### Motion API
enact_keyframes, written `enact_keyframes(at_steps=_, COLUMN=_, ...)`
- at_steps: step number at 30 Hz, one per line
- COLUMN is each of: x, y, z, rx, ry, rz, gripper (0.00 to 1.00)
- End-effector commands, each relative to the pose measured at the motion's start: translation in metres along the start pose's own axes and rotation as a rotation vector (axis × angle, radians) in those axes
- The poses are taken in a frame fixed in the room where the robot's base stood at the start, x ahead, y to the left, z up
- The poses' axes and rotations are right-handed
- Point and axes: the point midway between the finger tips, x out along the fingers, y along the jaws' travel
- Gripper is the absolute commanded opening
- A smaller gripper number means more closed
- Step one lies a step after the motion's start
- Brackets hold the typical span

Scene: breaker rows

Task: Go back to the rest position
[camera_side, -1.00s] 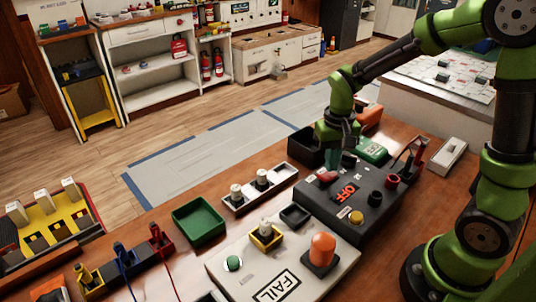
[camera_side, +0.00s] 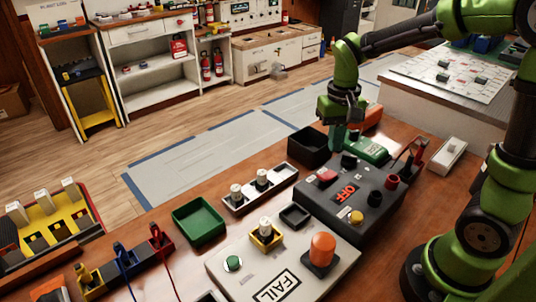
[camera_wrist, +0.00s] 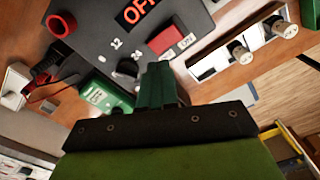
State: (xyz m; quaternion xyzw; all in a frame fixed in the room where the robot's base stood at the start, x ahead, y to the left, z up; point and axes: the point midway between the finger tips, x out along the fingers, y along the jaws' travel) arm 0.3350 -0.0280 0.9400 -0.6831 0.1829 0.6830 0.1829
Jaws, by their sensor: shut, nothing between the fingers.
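My gripper (camera_side: 339,138) is shut and empty. In the side view it hangs above the far edge of the dark control box (camera_side: 375,210), next to its black knob, and the arm reaches in from the right. In the wrist view the green fingers (camera_wrist: 158,84) are together over the box's edge, close beside the black knob (camera_wrist: 128,68) and the red switch (camera_wrist: 165,38). The display on the box reads OFF (camera_side: 346,194). I cannot tell from these views how high the fingertips are above the box.
A black bin (camera_side: 308,150) and a green device (camera_side: 367,149) stand close to the gripper. In front are a FAIL panel (camera_side: 325,272) with an orange button, a green tray (camera_side: 198,220) and a white rack (camera_side: 240,206) with two plugs. Space above the table looks open.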

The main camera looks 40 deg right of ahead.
Motion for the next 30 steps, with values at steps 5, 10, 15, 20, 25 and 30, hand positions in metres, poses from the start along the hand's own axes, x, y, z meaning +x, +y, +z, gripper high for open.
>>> enact_keyframes(at_steps=5, x=0.001, y=-0.001, z=-0.001, rx=-0.013, ry=0.008, rz=-0.006, gripper=0.00)
enact_keyframes(at_steps=10, x=-0.006, y=-0.005, z=0.022, rx=-0.057, ry=0.065, rz=-0.088, gripper=0.00)
enact_keyframes(at_steps=15, x=-0.036, y=-0.008, z=0.059, rx=-0.106, ry=0.211, rz=-0.224, gripper=0.00)
enact_keyframes(at_steps=20, x=-0.059, y=-0.007, z=0.091, rx=-0.140, ry=0.353, rz=-0.335, gripper=0.00)
enact_keyframes(at_steps=25, x=-0.074, y=-0.004, z=0.112, rx=-0.157, ry=0.452, rz=-0.404, gripper=0.00)
enact_keyframes(at_steps=30, x=-0.080, y=-0.006, z=0.118, rx=-0.174, ry=0.476, rz=-0.422, gripper=0.18)
